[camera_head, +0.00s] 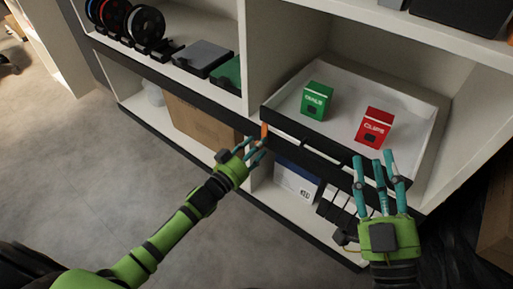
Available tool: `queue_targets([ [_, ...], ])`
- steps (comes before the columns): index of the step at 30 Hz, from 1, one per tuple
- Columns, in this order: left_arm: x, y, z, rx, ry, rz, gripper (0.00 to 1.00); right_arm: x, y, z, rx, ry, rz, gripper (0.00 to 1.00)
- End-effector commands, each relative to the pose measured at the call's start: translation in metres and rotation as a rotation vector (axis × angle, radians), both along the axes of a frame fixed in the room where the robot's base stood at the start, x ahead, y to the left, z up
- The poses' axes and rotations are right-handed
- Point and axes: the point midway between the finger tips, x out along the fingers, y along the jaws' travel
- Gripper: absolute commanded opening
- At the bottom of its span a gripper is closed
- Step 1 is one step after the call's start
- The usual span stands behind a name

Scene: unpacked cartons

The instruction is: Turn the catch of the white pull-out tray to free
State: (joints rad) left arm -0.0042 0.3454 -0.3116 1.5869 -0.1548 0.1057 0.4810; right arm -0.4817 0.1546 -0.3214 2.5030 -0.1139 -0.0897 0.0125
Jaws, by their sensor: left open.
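The white pull-out tray (342,79) has a black front and sits in the right bay of the shelf. It holds a green box (316,100) and a red box (374,127). A small orange catch (264,131) stands upright near the left end of the tray's front. My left gripper (256,146) is open, with its fingertips just below and beside the catch; I cannot tell whether they touch it. My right gripper (374,165) is open and empty, its fingers raised near the right part of the black front.
Black cases (201,57) and several disc-like items (144,25) stand on the left shelf. Below are a cardboard carton (200,122) and a white-and-blue box (296,181). Another carton (497,215) stands at the right edge. The floor (95,150) at left is clear.

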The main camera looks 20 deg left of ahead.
Motion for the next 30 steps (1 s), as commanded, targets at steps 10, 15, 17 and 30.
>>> queue_targets([
  [10, 0.005, -0.002, 0.0, 0.0, 0.001, 0.0, 0.49, -0.004, 0.002, 0.009, 0.014, -0.049, 0.009, 0.4],
  [15, 0.005, -0.002, 0.0, 0.0, 0.001, 0.0, 0.13, -0.004, 0.002, 0.009, 0.013, -0.048, 0.009, 0.4],
  [17, 0.005, -0.002, 0.0, 0.0, 0.001, 0.0, 0.0, -0.004, 0.002, 0.009, 0.013, -0.048, 0.009, 0.4],
  [30, 0.005, -0.002, 0.004, -0.039, 0.008, -0.001, 0.0, 0.005, -0.003, -0.011, -0.017, 0.062, -0.012, 0.4],
])
